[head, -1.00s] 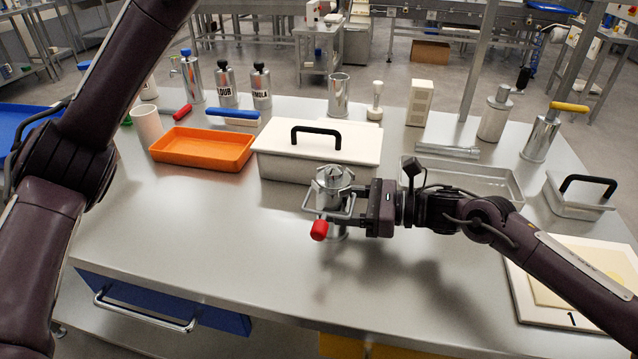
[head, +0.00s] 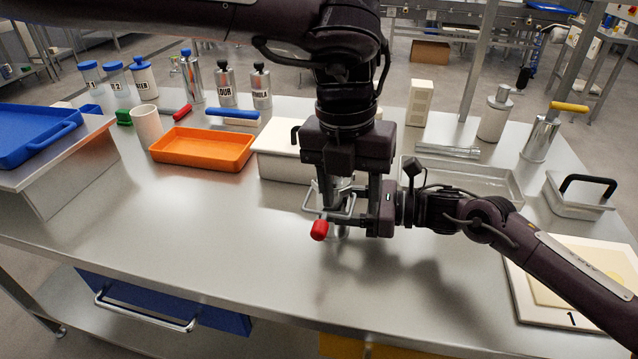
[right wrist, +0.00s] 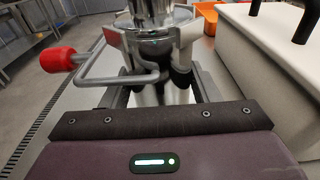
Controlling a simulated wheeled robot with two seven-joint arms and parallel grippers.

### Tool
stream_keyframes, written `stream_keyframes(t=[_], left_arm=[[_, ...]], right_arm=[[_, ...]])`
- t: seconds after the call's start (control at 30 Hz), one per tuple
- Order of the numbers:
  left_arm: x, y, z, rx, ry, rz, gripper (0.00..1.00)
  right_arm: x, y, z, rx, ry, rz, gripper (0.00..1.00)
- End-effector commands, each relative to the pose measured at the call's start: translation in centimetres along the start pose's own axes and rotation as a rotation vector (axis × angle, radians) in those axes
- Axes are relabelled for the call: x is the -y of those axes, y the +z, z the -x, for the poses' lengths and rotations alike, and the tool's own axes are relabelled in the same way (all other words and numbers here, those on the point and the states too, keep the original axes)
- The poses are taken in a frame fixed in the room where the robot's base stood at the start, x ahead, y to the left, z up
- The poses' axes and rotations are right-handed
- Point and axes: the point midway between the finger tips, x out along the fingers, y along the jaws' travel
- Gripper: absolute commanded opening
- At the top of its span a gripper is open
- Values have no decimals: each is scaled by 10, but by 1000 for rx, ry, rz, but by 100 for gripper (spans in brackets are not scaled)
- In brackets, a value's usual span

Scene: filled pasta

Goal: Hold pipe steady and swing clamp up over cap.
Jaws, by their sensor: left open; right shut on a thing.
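The metal pipe (right wrist: 146,20) stands upright in my right gripper (right wrist: 160,88), which is shut on it above the table. Its wire clamp (right wrist: 110,65) with a red knob (head: 319,230) hangs down at the side, and the knob also shows at the left of the right wrist view (right wrist: 58,60). My left gripper (head: 348,198) points down from above, open, with its fingers on either side of the pipe's top. It hides the cap in the head view. I cannot tell whether the left fingers touch the cap or pipe.
A lidded white box (head: 283,165) stands close behind. A white board (head: 540,312) lies at the right front. The front left of the steel table (head: 190,240) is bare.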

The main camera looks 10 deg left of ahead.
Motion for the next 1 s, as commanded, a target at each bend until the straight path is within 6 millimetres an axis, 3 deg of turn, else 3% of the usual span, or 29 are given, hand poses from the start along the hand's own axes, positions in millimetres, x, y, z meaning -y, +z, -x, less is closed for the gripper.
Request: stream_keyframes(t=[0.1, 0.23, 0.37, 1.0], left_arm=[[-29, -2, 4, -6, 69, 60, 49], [-43, -4, 4, -10, 97, 91, 49], [-46, -4, -3, -13, 101, 95, 49], [-51, -5, -73, -13, 96, 93, 49]], right_arm=[[0, -1, 0, -1, 0, -1, 26], [0, -1, 0, -1, 0, -1, 26], [0, 0, 0, 0, 0, -1, 26], [0, 0, -1, 0, 1, 0, 26]])
